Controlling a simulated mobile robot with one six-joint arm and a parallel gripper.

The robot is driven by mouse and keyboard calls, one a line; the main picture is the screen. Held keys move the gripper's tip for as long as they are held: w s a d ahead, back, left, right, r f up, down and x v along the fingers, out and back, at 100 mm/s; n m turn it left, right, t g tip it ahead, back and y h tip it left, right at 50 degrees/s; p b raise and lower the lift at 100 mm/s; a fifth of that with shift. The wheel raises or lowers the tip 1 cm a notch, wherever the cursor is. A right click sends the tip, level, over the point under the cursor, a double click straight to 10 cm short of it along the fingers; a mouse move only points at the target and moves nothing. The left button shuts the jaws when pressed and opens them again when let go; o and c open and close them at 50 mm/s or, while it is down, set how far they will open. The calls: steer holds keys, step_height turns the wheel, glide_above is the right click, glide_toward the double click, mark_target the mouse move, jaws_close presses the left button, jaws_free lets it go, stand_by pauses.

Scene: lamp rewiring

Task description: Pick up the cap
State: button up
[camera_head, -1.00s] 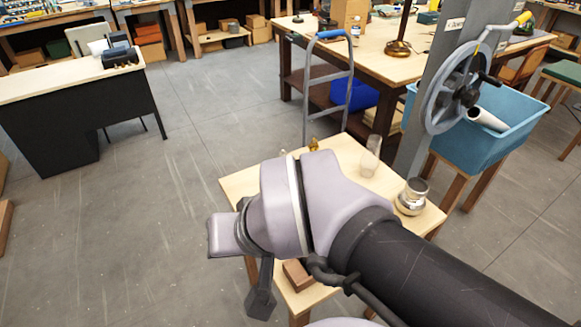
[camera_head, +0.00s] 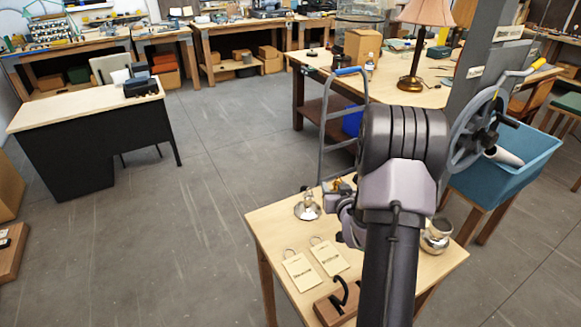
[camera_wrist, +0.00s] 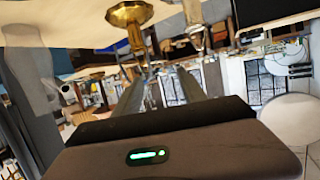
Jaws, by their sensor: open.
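I cannot tell for sure which piece is the cap. A small gold-coloured piece (camera_head: 337,185) shows at the back of the small wooden table, partly hidden by my arm. A silver domed piece with a short stem (camera_head: 307,208) stands to its left. The wrist view looks upside down; a brass flared piece (camera_wrist: 130,13) hangs from the top edge there, with a silver piece (camera_wrist: 194,14) beside it. My gripper (camera_wrist: 162,72) is open, with nothing seen between its fingers. In the head view my arm hides most of the gripper.
The small table (camera_head: 268,235) also holds two labelled tags (camera_head: 300,271), a brown wooden block with a dark hook (camera_head: 338,305) and a silver jar (camera_head: 437,236). A grey hand truck (camera_head: 330,125) stands behind it. A blue bin (camera_head: 515,165) is at right. Open floor lies left.

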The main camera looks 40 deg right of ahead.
steer(key=shift+t, duration=0.6)
steer(key=s+d+f, duration=0.1)
steer(key=s+f, duration=0.1)
steer(key=f, duration=0.1)
steer(key=s+d+f, duration=0.1)
steer(key=f, duration=0.1)
steer(key=shift+s+d, duration=0.25)
steer(key=shift+d, duration=0.1)
steer(key=shift+f+h, duration=0.25)
steer(key=shift+h, duration=0.05)
steer(key=b+x, duration=0.2)
steer(key=x, duration=0.9)
steer(key=shift+w+f, duration=0.1)
steer(key=shift+w, duration=0.25)
jaws_close()
